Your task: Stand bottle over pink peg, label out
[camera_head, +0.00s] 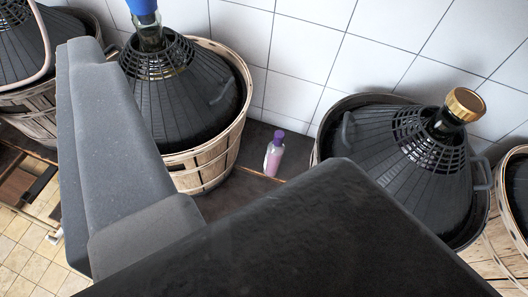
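A small pink bottle (273,158) with a purple cap stands upright on a dark ledge, between two large basketed demijohns. A pale patch shows on its left side; I cannot tell if it is the label. A grey part of my gripper (125,150) fills the left foreground, and a large dark part of mine covers the bottom middle and right. The bottle appears beyond these parts, apart from them. My fingertips are not clear, and I see nothing held. No pink peg is in sight; much of the lower view is hidden.
A demijohn with a blue stopper (180,95) stands in a wooden basket left of the bottle. Another with a gold cap (420,160) stands to the right. More baskets are at both edges. A white tiled wall (320,45) is behind; tan floor tiles (15,245) show lower left.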

